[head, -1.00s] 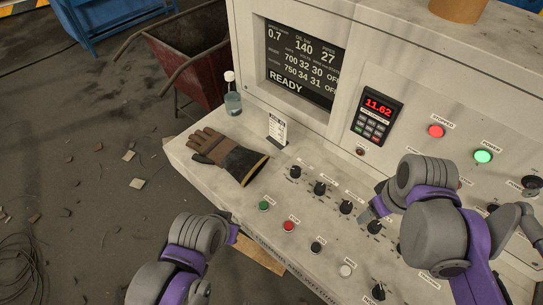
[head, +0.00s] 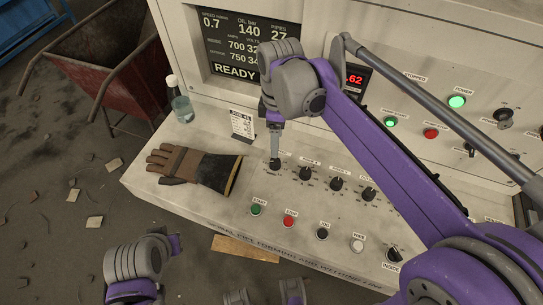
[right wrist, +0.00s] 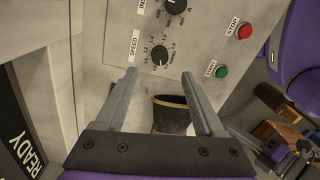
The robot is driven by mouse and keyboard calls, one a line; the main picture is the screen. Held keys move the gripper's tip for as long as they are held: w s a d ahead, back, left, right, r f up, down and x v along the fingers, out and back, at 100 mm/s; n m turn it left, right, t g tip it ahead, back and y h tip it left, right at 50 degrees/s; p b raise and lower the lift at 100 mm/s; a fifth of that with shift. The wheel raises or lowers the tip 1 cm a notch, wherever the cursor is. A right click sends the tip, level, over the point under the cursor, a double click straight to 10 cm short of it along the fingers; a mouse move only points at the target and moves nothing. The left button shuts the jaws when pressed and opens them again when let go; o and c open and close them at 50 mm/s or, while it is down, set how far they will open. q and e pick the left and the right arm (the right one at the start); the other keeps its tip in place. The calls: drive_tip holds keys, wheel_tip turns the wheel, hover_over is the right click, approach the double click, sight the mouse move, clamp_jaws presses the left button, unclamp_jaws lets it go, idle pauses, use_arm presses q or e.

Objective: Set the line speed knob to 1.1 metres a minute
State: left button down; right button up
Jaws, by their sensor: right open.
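The line speed knob (head: 275,163) is a small black knob at the left end of the panel's knob row. It also shows in the right wrist view, labelled SPEED (right wrist: 160,55), with a number scale around it; I cannot read its exact setting. The screen (head: 235,45) shows speed 0.7 and READY. My right gripper (head: 275,143) points down just above the knob. In the right wrist view its two fingers (right wrist: 160,76) are apart, with the knob just beyond and between the tips, apparently not held.
A work glove (head: 195,168), a job card (head: 242,125) and a bottle (head: 180,100) sit left of the knob. The green start button (head: 256,209) and red stop button (head: 289,221) lie in front. More knobs (head: 336,183) stand to the right. A red cart (head: 105,55) stands beyond.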

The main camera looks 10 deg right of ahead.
sight(276, 161)
wheel_tip(276, 161, down, 9)
drive_tip(key=shift+s+a+r+b, duration=0.1)
drive_tip(key=shift+s+r+b, duration=0.1)
drive_tip(key=shift+b, duration=0.1)
clamp_jaws()
idle(0.3)
